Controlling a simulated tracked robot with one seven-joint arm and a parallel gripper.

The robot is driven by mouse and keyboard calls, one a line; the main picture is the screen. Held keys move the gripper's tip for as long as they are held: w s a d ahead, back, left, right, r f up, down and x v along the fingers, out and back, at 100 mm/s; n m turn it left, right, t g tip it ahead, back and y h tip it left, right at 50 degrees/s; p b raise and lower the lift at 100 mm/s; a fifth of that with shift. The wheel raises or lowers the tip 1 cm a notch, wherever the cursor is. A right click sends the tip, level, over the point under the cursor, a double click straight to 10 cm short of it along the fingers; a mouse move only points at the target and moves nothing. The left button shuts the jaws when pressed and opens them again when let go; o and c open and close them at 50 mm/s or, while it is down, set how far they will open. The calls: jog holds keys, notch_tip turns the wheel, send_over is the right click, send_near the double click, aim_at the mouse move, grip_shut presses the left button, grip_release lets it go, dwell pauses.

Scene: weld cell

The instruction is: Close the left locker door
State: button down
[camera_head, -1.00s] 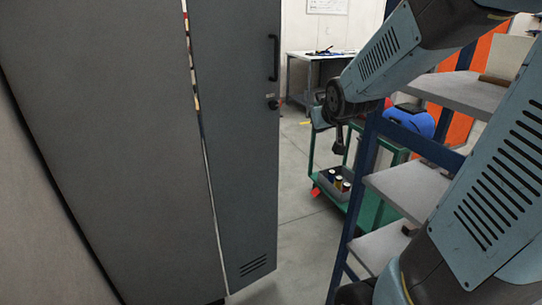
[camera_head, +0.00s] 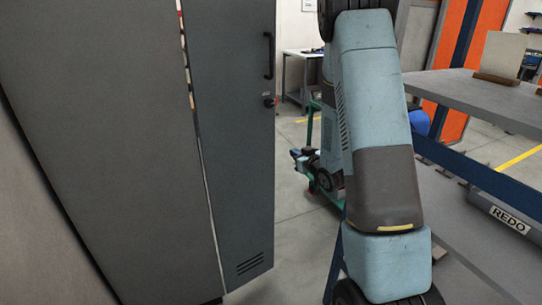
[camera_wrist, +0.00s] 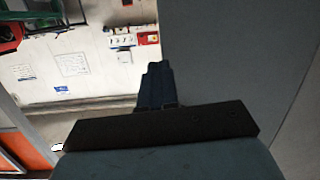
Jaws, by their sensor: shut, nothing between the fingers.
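The grey locker door (camera_head: 232,150) with a black handle (camera_head: 268,56) and lower vent slots stands ajar in the head view. A narrow gap with a coloured strip runs along its left side, beside a broad grey locker panel (camera_head: 95,130). I cannot tell how wide the opening is. My gripper (camera_head: 294,154) is small and low, to the right of the door's free edge, partly hidden behind my arm. In the wrist view my gripper (camera_wrist: 157,68) has its fingers together and empty. A grey panel (camera_wrist: 230,60) fills the area right of the fingers; contact is not clear.
A shelf rack (camera_head: 455,95) with a REDO label (camera_head: 510,220) stands close on the right. A green cart is mostly hidden behind my arm. A table (camera_head: 302,55) stands at the back. Bare floor (camera_head: 300,225) lies between door and rack.

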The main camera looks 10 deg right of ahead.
notch_tip(320, 180, down, 4)
jog(key=s+y, duration=0.1)
jog(key=y, duration=0.1)
jog(key=t, duration=0.1)
send_near(269, 151)
jog(key=shift+y, duration=0.3)
jog(key=x, duration=0.6)
jog(key=shift+w, duration=0.35)
